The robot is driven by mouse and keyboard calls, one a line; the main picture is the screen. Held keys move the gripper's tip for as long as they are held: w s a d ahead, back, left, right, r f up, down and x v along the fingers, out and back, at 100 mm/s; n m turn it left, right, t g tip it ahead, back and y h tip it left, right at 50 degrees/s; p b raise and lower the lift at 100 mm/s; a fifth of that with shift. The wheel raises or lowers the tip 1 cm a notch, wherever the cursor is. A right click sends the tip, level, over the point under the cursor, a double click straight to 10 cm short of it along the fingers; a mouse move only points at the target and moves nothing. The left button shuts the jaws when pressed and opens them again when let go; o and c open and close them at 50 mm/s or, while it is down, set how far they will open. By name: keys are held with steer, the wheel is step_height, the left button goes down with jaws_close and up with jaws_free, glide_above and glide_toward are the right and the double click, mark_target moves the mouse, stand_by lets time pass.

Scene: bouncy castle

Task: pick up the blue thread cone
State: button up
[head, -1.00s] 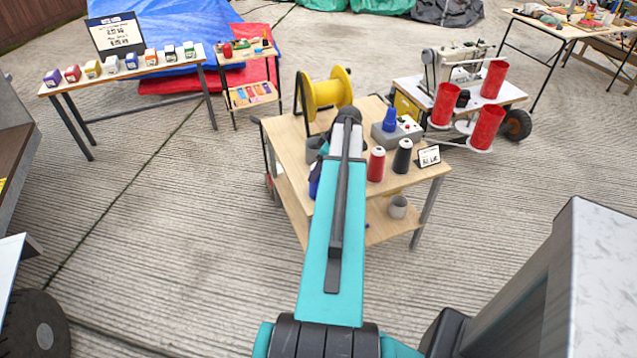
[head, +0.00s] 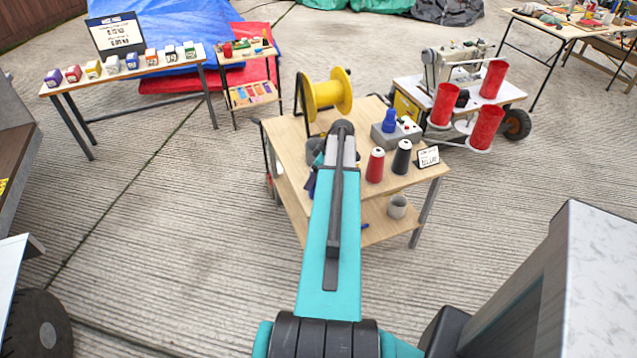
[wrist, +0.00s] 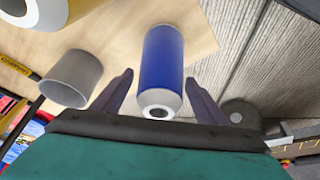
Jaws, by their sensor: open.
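The blue thread cone (wrist: 163,58) shows in the wrist view as a blue cylinder with a white end, near the wooden table's edge. My gripper (wrist: 159,76) is open, with one dark finger on each side of the cone and a visible gap to each. I cannot tell how deep the cone lies between the fingers. In the head view my arm hides most of this spot, and I cannot make out the gripper's fingertips there.
A grey cup (wrist: 70,78) stands left of the cone in the wrist view.

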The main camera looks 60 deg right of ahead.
steer(key=shift+f, duration=0.2)
steer(key=shift+c, duration=0.3)
steer(key=c, duration=1.3)
steer(key=shift+o, duration=0.2)
steer(key=shift+r, duration=0.15)
steer(key=shift+r+b, duration=0.95)
steer(key=shift+r, duration=3.95)
steer(key=shift+w, duration=0.15)
